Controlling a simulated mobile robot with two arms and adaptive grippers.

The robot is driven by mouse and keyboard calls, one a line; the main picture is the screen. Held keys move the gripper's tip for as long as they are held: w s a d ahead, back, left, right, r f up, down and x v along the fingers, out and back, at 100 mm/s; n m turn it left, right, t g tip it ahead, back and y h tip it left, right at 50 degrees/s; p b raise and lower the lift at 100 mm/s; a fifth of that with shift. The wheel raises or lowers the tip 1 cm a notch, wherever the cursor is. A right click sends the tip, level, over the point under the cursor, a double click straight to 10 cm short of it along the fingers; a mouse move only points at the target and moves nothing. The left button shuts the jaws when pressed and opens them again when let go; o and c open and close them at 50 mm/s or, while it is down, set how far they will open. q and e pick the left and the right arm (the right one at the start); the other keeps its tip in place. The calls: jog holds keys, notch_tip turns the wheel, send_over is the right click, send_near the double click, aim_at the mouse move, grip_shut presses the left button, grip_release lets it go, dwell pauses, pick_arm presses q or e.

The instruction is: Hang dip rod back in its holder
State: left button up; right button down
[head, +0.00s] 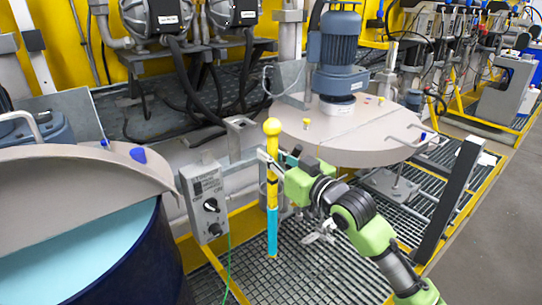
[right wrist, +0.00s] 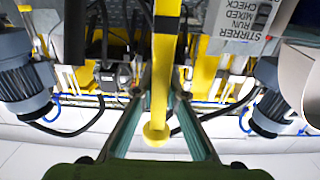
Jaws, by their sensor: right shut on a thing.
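The dip rod (head: 272,177) is yellow with a round yellow knob on top and a light-blue lower end. It hangs upright in my right gripper (head: 268,157), which is shut on it below the knob. In the right wrist view the yellow rod (right wrist: 166,60) runs between my two fingers (right wrist: 163,98), its knob towards the camera. A grey bracket (head: 239,123) stands left of the knob. A grey upright cylinder shows partly behind the rod; I cannot tell which is the holder. My left gripper is not in view.
A grey control box (head: 205,203) is just left of the rod. A lidded drum with a blue motor (head: 338,55) is behind right. Metal grating (head: 330,270) lies below.

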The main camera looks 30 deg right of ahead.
jog(key=w, duration=0.1)
jog(key=w+b, duration=0.1)
jog(key=w, duration=0.1)
jog(key=w+f, duration=0.1)
jog(key=w, duration=0.1)
jog(key=shift+w+a+b, duration=0.25)
jog(key=shift+a+b, duration=0.15)
jog(key=shift+w+r+p, duration=0.1)
jog(key=shift+w+p, duration=0.25)
jog(key=shift+w, duration=0.05)
jog(key=shift+w+a, duration=0.1)
jog(key=shift+w+a, duration=0.15)
jog(key=shift+w, duration=1)
